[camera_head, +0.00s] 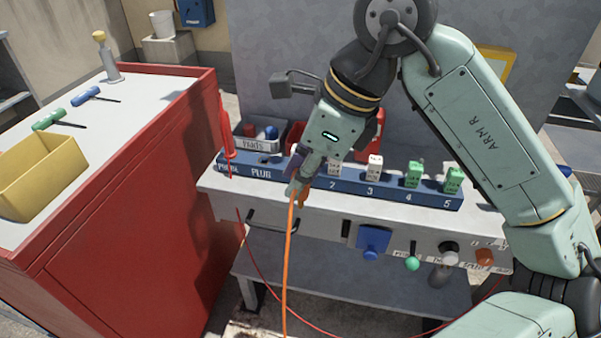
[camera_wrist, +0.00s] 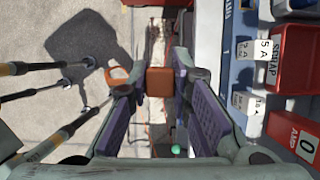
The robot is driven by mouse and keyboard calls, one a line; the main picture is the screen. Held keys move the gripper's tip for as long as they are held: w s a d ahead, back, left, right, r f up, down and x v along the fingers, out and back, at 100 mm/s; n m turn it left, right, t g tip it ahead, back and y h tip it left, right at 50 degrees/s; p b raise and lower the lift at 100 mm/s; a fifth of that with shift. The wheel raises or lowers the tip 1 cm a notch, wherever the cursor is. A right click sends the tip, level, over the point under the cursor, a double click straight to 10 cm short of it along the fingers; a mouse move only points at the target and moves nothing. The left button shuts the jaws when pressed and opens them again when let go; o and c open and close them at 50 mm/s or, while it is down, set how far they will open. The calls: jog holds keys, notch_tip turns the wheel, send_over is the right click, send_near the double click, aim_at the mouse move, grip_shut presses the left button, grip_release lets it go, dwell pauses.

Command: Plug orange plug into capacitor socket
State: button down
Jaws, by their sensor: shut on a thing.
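My gripper (camera_head: 299,186) is in front of the blue rack on the grey bench, near the PLUG label. In the wrist view its purple-padded fingers (camera_wrist: 160,92) are shut on the orange plug (camera_wrist: 160,80), which shows as an orange-brown block between them. In the head view the plug is mostly hidden by the fingers. Its orange cable (camera_head: 287,262) hangs down past the bench front. I cannot pick out the capacitor socket for certain in either view.
The blue rack (camera_head: 408,199) holds white blocks (camera_head: 375,167) and green blocks (camera_head: 452,179). A red probe (camera_head: 227,130) stands at its left end. Bins are behind it. The bench front carries a blue part (camera_head: 373,240) and knobs. A red cabinet (camera_head: 130,200) stands left.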

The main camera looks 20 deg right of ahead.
jog(key=shift+r+p, duration=1.1)
jog(key=shift+r, duration=0.95)
jog(key=c, duration=2)
grip_release()
jog(key=shift+c, duration=0.2)
grip_shut()
jog(key=shift+f, duration=0.15)
